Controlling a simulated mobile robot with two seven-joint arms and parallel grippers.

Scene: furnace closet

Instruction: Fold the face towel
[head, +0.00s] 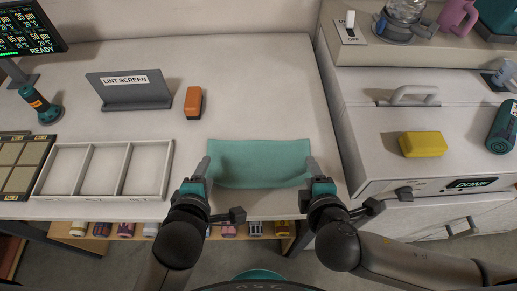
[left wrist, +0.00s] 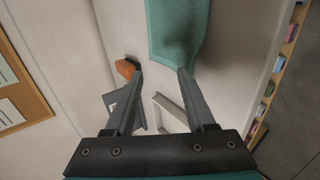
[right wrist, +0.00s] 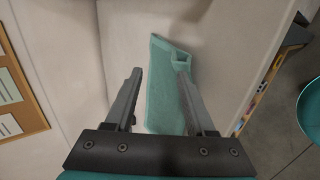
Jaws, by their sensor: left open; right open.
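The teal face towel (head: 260,160) lies on the white worktop near its front edge, as a wide, short rectangle with a bowed front edge. My left gripper (head: 204,167) is open at its left end; in the left wrist view (left wrist: 162,72) one finger is by the towel's end (left wrist: 178,25) and the other is over bare worktop. My right gripper (head: 312,166) is open at its right end; in the right wrist view (right wrist: 158,74) the towel (right wrist: 163,95) shows between and beneath the fingers, with a raised, loose corner. Whether either gripper touches the cloth I cannot tell.
A white divided tray (head: 169,172) is left of the towel. An orange-brown block (head: 193,101) and the lint screen holder (head: 130,91) stand behind. A yellow sponge (head: 423,144) lies on the white machine at right.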

